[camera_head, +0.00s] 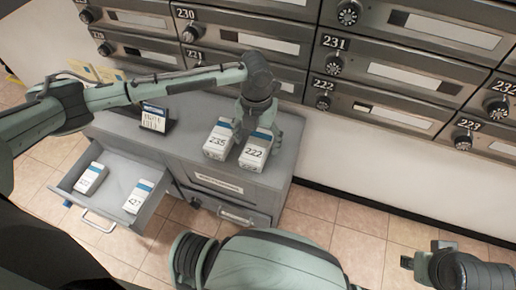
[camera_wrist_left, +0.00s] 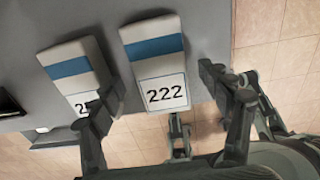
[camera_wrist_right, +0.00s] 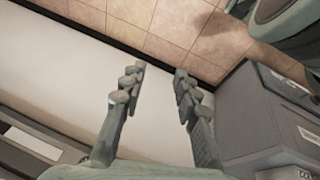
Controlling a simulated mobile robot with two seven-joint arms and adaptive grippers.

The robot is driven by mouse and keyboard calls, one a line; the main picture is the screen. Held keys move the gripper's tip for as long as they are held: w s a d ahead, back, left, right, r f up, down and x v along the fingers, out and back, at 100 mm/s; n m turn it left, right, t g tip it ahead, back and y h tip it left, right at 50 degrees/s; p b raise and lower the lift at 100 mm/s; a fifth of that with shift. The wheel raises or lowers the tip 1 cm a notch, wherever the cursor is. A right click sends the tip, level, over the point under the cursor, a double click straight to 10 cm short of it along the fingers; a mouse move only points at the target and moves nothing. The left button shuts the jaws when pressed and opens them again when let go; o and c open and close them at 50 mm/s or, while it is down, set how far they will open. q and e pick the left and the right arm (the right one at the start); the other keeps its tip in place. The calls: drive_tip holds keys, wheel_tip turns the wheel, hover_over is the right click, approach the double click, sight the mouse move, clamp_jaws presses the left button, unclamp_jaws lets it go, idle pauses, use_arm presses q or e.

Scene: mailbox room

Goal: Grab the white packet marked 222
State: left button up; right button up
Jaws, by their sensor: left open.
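The white packet marked 222 (camera_head: 256,151), with a blue band, stands on the grey cabinet's top near its right front edge. It also shows in the left wrist view (camera_wrist_left: 158,65). A similar white packet marked 235 (camera_head: 219,140) stands close to its left. My left gripper (camera_head: 262,120) is over the back part of packet 222. In the left wrist view the open fingers of my left gripper (camera_wrist_left: 168,118) lie on either side of packet 222; contact cannot be told. My right gripper (camera_wrist_right: 157,82) is open and empty in the right wrist view, away from the packets.
The grey cabinet (camera_head: 180,150) has an open drawer (camera_head: 112,183) at left, holding a white packet (camera_head: 91,177) and a packet marked 427 (camera_head: 137,197). A small black sign stand (camera_head: 153,118) is on top. Numbered mailboxes (camera_head: 400,80) line the wall behind.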

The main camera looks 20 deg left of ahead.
use_arm(q)
wheel_tip(320, 180, down, 2)
drive_tip(key=shift+f, duration=0.1)
drive_tip(key=c, duration=1.3)
use_arm(e)
drive_tip(key=shift+s+r, duration=0.15)
drive_tip(key=shift+r, duration=0.4)
use_arm(q)
drive_tip(key=shift+c, duration=0.2)
